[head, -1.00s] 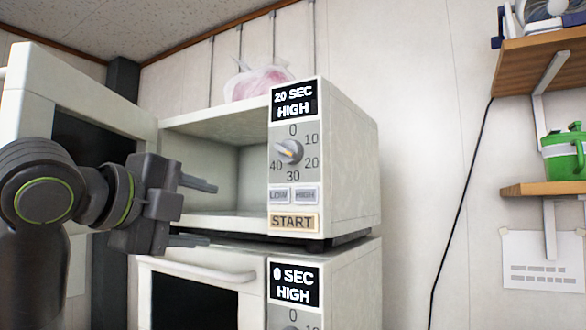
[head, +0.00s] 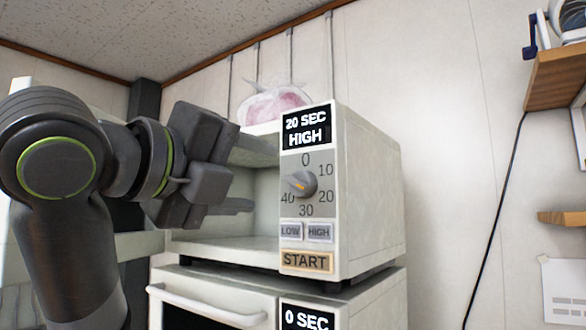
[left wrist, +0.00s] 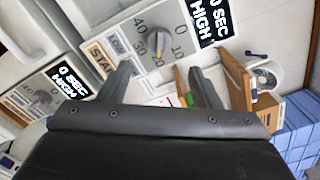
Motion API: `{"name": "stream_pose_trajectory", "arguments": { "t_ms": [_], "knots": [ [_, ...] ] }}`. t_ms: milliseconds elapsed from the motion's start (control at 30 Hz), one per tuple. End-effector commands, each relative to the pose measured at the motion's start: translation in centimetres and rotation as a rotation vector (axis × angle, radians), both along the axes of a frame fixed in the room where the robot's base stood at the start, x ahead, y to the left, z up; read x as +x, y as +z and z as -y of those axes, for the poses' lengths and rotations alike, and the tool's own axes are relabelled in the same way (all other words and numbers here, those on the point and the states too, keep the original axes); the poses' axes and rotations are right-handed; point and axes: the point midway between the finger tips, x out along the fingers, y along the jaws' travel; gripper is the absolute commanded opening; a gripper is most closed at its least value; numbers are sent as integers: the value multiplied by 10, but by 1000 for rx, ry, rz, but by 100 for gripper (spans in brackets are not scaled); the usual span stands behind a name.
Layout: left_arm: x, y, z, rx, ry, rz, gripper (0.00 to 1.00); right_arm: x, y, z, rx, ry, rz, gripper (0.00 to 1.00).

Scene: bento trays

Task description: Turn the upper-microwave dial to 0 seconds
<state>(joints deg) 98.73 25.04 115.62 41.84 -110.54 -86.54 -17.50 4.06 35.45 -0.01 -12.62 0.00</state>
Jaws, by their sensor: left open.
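The upper microwave (head: 372,195) has a panel with a grey dial (head: 303,184), numbers 0 to 40 around it, and a black display (head: 306,128) reading "20 SEC HIGH". My left gripper (head: 262,182) is open and empty, left of the dial and in front of the microwave's open cavity. In the left wrist view the dial (left wrist: 171,37) shows past the two fingertips, roughly between them, apart from both. Part of the upper display (left wrist: 212,18) is cut off there. My right gripper is not in view.
A lower microwave (head: 178,284) stands directly underneath, its display (head: 306,317) reading "0 SEC". Pink contents in a clear bag (head: 274,104) rest on top of the upper one. START, LOW and HIGH buttons sit below the dial. Wooden shelves (head: 553,85) are at right.

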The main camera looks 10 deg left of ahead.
Motion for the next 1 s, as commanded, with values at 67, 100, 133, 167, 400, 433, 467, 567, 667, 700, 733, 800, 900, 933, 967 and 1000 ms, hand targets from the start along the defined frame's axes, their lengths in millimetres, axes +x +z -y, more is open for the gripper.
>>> {"name": "stream_pose_trajectory", "arguments": {
  "t_ms": [67,100,133,167,400,433,467,567,667,700,733,800,900,933,967,1000],
  "knots": [
    [16,3,9,0,-3,-8,58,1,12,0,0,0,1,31],
    [23,3,14,-1,-4,-7,58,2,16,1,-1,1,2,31],
    [29,3,17,0,-3,-7,58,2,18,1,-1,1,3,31],
    [34,2,19,-1,-2,-7,58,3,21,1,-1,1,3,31],
    [69,2,38,-1,0,-5,58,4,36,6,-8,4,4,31],
    [71,2,39,-1,-1,-4,58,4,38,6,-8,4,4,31],
    [74,1,41,-1,-1,-3,58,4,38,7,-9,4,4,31],
    [79,0,43,-1,1,-2,58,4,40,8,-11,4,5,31],
    [81,0,44,0,1,0,58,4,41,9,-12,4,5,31],
    [82,-1,44,0,1,0,58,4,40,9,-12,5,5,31],
    [82,-1,45,0,1,0,58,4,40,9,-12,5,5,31],
    [81,-1,44,0,1,0,58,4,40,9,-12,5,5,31],
    [81,-1,44,0,1,0,55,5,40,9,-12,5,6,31],
    [81,-1,44,0,1,0,51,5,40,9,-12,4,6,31],
    [81,-1,44,0,1,0,47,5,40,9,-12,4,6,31],
    [81,-1,44,0,1,0,42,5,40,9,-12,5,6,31]
  ]
}}
